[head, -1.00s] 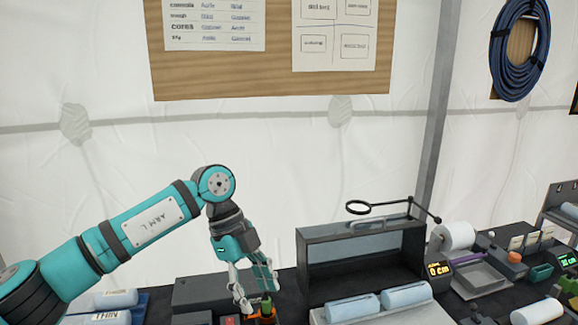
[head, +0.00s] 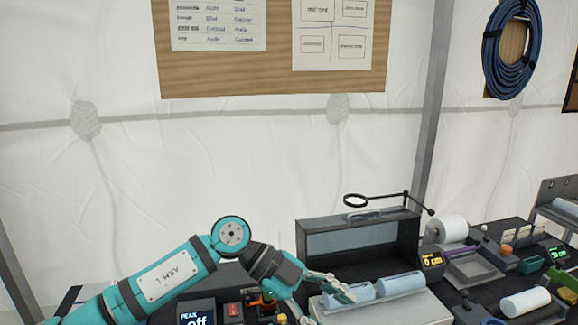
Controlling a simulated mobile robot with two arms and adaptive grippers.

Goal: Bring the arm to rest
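My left arm, teal and black, comes in from the lower left in the head view. My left gripper (head: 328,307) has its fingers spread apart, with nothing seen between them. It is in front of or over the left end of a pale tray (head: 388,308) holding light blue rolls (head: 400,284); one finger overlaps the left roll, and I cannot tell if it touches. My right gripper is not in view.
An orange holder with a green piece (head: 267,298) is just left of the gripper. A white paper roll (head: 452,229) and lit displays (head: 432,261) are to the right.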

